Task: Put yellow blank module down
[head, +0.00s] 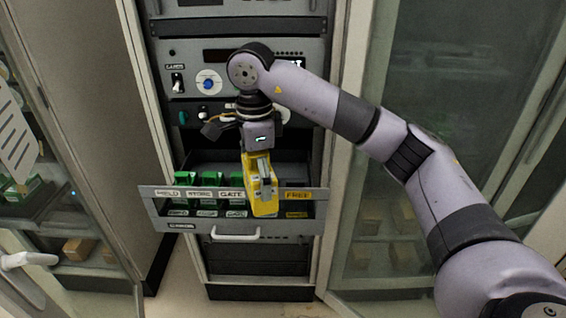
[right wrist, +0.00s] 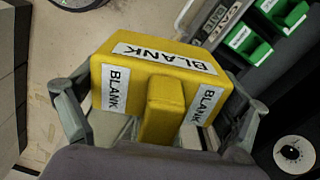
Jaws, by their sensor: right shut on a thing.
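The yellow blank module (head: 264,199) is a yellow block with white BLANK labels, which read clearly in the right wrist view (right wrist: 150,72). My right gripper (head: 258,168) is shut on it, with one finger on each side. The module hangs in front of or over the front of the open drawer (head: 166,224), between the GATE and FREE labels; its exact height and depth are hard to tell. It hides part of the drawer front. Green modules (head: 207,181) stand in the drawer at the FIELD, STORE and GATE labels. The slot at the yellow FREE label (head: 298,195) looks empty. My left gripper is out of view.
The drawer has a white handle (head: 235,237) and slides out of a rack (head: 320,120) with knobs and switches above. A glass-fronted cabinet (head: 400,240) stands to the right. A left-hand shelf holds more green modules (head: 22,188) and brown boxes (head: 80,249).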

